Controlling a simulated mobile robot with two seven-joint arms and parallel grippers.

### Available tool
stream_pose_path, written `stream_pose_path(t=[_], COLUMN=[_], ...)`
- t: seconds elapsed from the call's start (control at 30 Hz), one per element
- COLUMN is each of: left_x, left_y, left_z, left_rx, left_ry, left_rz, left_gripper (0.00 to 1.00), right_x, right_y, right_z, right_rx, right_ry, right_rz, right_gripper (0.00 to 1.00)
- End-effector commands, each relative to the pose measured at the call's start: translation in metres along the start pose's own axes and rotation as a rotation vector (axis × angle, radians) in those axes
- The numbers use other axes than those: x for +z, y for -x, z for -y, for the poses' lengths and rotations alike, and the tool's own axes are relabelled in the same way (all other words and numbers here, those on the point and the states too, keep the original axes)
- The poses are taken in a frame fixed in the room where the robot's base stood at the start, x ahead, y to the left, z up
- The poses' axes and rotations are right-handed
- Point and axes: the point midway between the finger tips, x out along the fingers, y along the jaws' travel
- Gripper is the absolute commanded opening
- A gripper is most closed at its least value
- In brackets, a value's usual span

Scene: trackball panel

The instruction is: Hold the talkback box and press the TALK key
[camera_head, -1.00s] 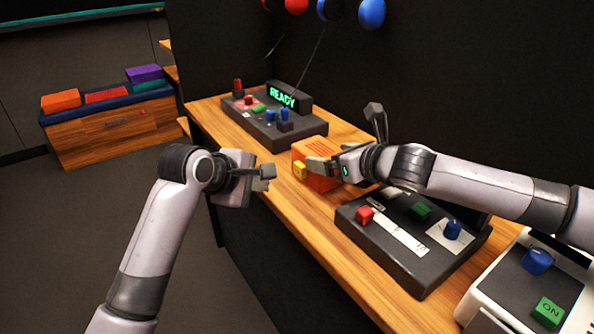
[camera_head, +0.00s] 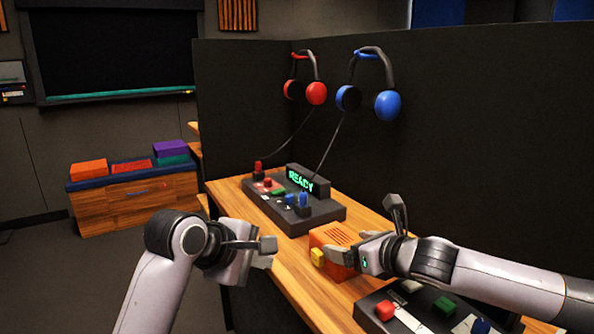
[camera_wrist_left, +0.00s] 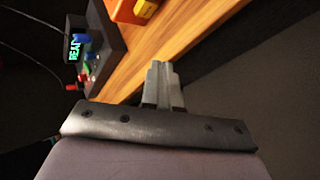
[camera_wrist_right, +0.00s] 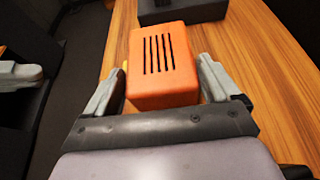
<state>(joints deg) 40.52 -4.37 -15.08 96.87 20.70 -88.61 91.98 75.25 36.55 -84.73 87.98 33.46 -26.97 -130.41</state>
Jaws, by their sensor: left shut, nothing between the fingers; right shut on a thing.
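The orange talkback box (camera_head: 333,239) with dark slots sits on the wooden desk in the head view. A yellow key (camera_head: 318,257) sticks out of its side facing my left gripper; I take it as the TALK key. My right gripper (camera_head: 350,251) is shut on the box; in the right wrist view its fingers lie on both sides of the box (camera_wrist_right: 163,62). My left gripper (camera_head: 268,252) is shut and empty, apart from the box and to the left of the yellow key. In the left wrist view the key (camera_wrist_left: 146,9) shows at the top edge.
A dark panel (camera_head: 330,214) with a green READY display (camera_head: 301,180) stands behind the box. Another control panel (camera_head: 373,301) stands in front of it. Red and blue headphones (camera_head: 387,106) hang on the dark partition. Bare desk (camera_head: 285,275) lies left of the box.

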Motion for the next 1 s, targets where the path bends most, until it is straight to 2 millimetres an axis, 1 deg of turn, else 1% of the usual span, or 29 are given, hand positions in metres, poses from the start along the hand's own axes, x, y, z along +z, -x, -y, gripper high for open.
stream_pose_path(t=[0.43, 0.57, 0.87, 0.9, 0.93, 1.0], left_x=[0.002, 0.002, 0.002, 0.002, 0.002, 0.002], left_y=[0.034, 0.038, 0.038, 0.038, 0.038, 0.038], left_z=[-0.008, -0.009, -0.009, -0.009, -0.009, -0.009], left_rx=[0.003, 0.002, 0.001, 0.001, 0.001, 0.001], left_ry=[-0.001, 0.0, 0.0, 0.0, 0.0, 0.0], left_rz=[0.0, -0.001, 0.0, 0.0, 0.0, 0.0], left_gripper=[0.0, 0.0, 0.0, 0.0, 0.0, 0.0], right_x=[0.0, 0.0, 0.0, 0.0, 0.0, 0.0], right_y=[0.0, 0.0, 0.0, 0.0, 0.0, 0.0], right_z=[0.0, 0.0, 0.0, 0.0, 0.0, 0.0], right_rx=[0.0, 0.0, 0.0, 0.0, 0.0, 0.0], right_ry=[0.0, 0.0, 0.0, 0.0, 0.0, 0.0], right_rz=[0.001, 0.001, 0.001, 0.001, 0.001, 0.001], right_gripper=[0.54, 0.54, 0.54, 0.92, 1.0, 1.0])
